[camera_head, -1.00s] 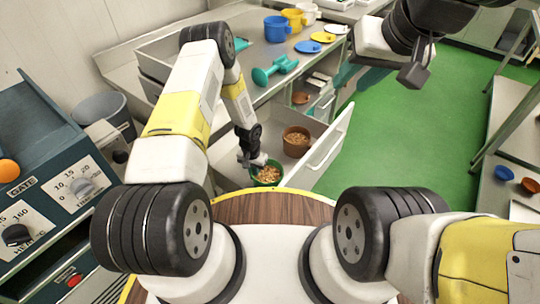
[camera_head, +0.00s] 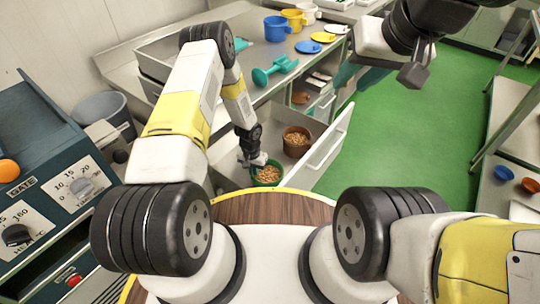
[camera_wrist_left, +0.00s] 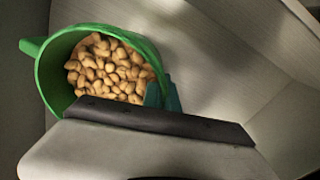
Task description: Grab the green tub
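The green tub (camera_head: 268,183) stands in the open drawer, filled with brown nuts. In the left wrist view the tub (camera_wrist_left: 50,80) has a handle at its upper left, and nuts show inside. My left gripper (camera_head: 256,161) is at its rim. In the left wrist view the teal fingertips (camera_wrist_left: 163,97) sit close together on either side of the tub's right wall. A dark bar and pale gripper body hide the tub's lower part. My right gripper (camera_head: 362,77) is up at the right, away from the tub; its finger gap is unclear.
A brown tub of nuts (camera_head: 297,143) stands beside the green tub in the drawer (camera_head: 325,150). A teal scoop (camera_head: 274,70), a blue mug (camera_head: 277,28) and a yellow mug (camera_head: 294,19) are on the counter. The green floor (camera_head: 410,140) at the right is clear.

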